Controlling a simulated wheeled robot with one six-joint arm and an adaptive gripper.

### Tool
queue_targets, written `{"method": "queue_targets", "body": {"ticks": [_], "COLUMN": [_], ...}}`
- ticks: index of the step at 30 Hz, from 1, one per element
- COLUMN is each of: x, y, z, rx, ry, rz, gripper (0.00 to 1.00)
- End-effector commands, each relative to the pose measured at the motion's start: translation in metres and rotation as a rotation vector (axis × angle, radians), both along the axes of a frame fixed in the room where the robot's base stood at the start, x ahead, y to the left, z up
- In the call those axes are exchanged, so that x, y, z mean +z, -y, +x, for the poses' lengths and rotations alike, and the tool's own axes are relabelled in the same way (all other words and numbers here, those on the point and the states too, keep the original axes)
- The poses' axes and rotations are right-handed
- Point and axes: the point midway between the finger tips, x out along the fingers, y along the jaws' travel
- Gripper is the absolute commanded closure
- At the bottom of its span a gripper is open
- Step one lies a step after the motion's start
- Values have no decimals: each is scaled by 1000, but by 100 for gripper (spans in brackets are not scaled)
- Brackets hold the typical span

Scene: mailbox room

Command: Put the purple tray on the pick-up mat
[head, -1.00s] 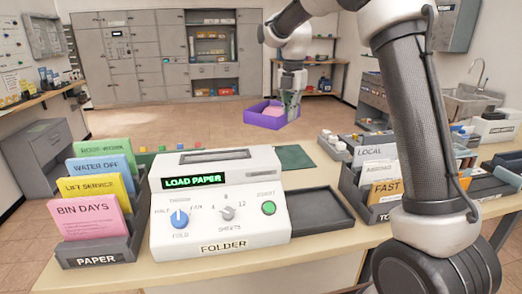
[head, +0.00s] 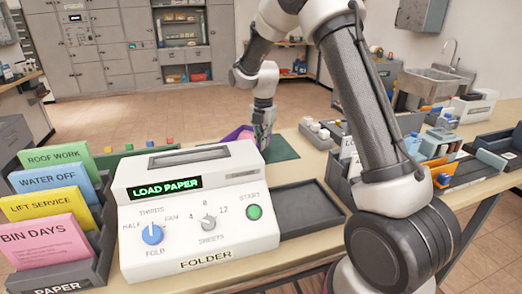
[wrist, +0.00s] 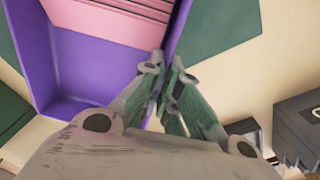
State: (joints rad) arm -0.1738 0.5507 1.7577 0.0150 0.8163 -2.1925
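The purple tray (head: 236,134) with pink paper (head: 246,135) in it is behind the folder machine in the head view, partly hidden by it and by my arm. The tray (wrist: 90,60) fills the left of the wrist view. My gripper (wrist: 164,72) has a finger on each side of the tray's right wall and is closed on it. The gripper (head: 264,143) is low over the table in the head view. A green mat (head: 283,147), likely the pick-up mat, lies under and beside the tray; green (wrist: 225,35) also shows in the wrist view. I cannot tell whether the tray touches it.
The white folder machine (head: 200,215) stands in front of the tray. An empty black tray (head: 308,208) is right of it. A paper rack (head: 60,220) is at left, and a sorter rack (head: 345,170) at right. Small coloured blocks (head: 148,143) sit behind the machine.

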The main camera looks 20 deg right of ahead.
Motion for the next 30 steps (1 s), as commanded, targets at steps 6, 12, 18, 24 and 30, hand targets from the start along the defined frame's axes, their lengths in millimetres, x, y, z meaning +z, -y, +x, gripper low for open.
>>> {"method": "queue_targets", "body": {"ticks": [6,12,18,24,30], "x": [-31,-34,-37,-36,-36], "y": [0,0,0,0,0], "z": [-1,0,0,0,0], "rx": [0,0,0,0,0], "ry": [-4,0,-1,-1,-1], "rz": [-1,0,0,0,0], "gripper": [100,100,93,73,73]}}
